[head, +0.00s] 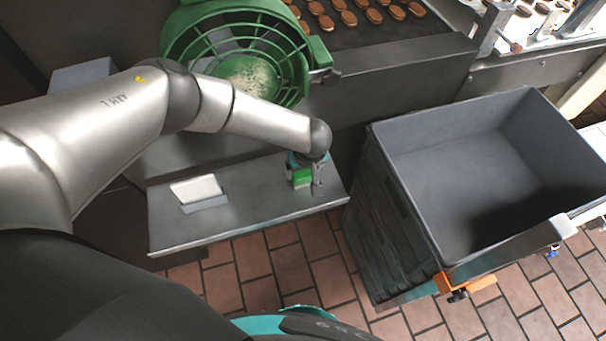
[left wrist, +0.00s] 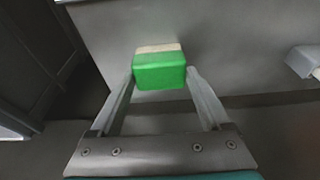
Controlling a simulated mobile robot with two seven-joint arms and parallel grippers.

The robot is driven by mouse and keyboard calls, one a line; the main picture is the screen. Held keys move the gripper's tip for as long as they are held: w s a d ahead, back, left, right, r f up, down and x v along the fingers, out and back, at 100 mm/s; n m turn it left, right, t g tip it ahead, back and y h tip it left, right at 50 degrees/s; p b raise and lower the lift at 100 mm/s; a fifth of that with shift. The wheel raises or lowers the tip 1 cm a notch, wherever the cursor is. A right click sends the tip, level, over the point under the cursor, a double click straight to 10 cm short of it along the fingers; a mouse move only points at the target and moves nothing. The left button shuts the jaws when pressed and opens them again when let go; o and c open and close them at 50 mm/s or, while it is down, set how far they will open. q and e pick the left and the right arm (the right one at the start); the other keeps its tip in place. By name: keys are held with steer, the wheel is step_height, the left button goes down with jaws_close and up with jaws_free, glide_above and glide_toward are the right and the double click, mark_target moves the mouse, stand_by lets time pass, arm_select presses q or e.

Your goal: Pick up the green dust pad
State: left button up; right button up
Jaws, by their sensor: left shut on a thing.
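The green dust pad (left wrist: 159,72) is a small green block with a pale layer on its far side, between the two fingertips of my left gripper (left wrist: 160,82) in the left wrist view. The gripper is shut on it. In the head view the green pad (head: 301,178) shows at my left gripper (head: 308,182), over the right end of the metal shelf (head: 255,202). I cannot tell whether the pad touches the shelf. My right gripper does not show.
A white pad in a grey holder (head: 197,190) lies on the shelf's left part. A large empty grey bin (head: 400,210) stands to the right. A green slatted drum (head: 180,45) is behind my arm. A conveyor with several biscuits (head: 345,35) runs at the back.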

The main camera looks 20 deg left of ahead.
mark_target(304, 174)
arm_select(q)
steer(key=shift+c, duration=1)
steer(key=shift+s+r, duration=0.1)
steer(key=shift+s+d+r, duration=0.1)
steer(key=shift+r, duration=0.1)
step_height(304, 174, up, 7)
steer(key=p, duration=0.2)
steer(key=shift+p, duration=0.3)
steer(key=s+d+p, duration=0.1)
steer(key=s+d, duration=1)
steer(key=s, duration=0.5)
steer(key=shift+f, duration=0.3)
steer(key=shift+s, duration=0.1)
